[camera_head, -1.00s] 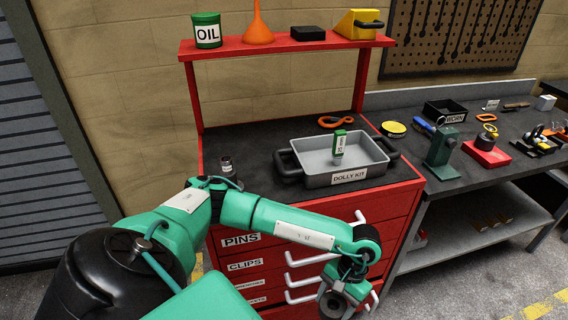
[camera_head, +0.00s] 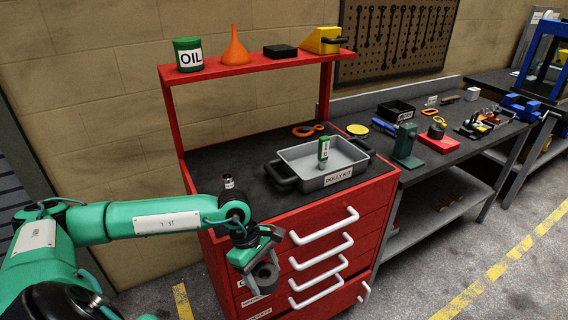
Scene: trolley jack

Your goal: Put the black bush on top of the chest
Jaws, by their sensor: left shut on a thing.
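The chest is a red tool chest with a dark top (camera_head: 232,166) and white-handled drawers. My left gripper (camera_head: 254,256) is shut on the black bush (camera_head: 263,281), a dark, thick ring-shaped piece. It holds the bush in front of the chest's left front part, below the level of the top and clear of it as far as I can tell. My right gripper is not in view.
A red shelf (camera_head: 257,69) stands above. A cluttered grey bench (camera_head: 443,158) adjoins right.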

